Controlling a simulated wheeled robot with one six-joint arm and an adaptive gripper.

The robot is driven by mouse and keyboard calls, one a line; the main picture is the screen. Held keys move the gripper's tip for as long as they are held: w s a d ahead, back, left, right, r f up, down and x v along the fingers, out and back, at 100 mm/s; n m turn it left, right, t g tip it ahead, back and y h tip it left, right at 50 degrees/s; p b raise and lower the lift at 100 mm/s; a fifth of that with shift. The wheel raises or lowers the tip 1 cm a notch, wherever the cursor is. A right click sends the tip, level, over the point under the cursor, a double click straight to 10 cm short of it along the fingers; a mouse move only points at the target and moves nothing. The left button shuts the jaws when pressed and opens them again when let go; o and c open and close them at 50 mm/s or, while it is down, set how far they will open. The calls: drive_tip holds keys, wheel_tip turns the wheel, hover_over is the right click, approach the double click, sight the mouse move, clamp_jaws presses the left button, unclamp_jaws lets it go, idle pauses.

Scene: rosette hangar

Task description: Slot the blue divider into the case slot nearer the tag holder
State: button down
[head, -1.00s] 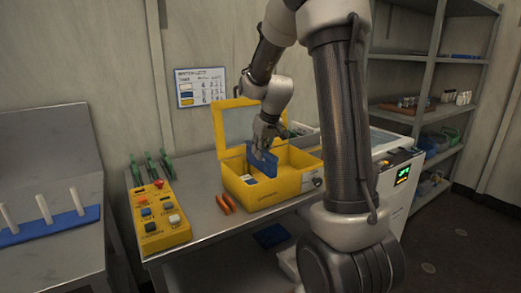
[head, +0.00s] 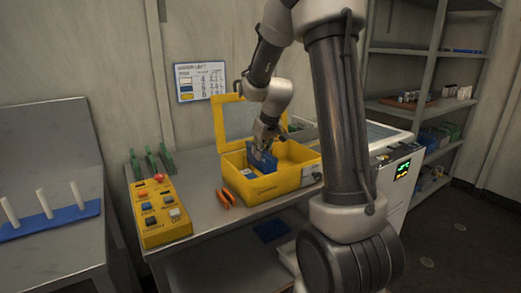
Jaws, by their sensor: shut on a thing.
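The yellow case (head: 275,187) stands open on the metal bench, its lid (head: 219,124) raised at the back. My gripper (head: 264,150) is inside the case opening, shut on the blue divider (head: 262,163). The divider is upright, with its lower part below the case's front wall. The slots are hidden, so I cannot tell whether it sits in one.
A yellow control box (head: 160,212) with buttons stands left of the case. Orange-handled pliers (head: 226,197) lie between them. Green clips (head: 152,163) stand behind the box. A white machine (head: 400,180) with a lit screen is at right.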

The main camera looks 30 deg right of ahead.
sight(258, 169)
drive_tip(key=shift+f, duration=2.3)
idle(0.8)
idle(0.4)
drive_tip(key=c, duration=1.4)
unclamp_jaws()
drive_tip(key=o, duration=0.4)
drive_tip(key=shift+r, duration=8)
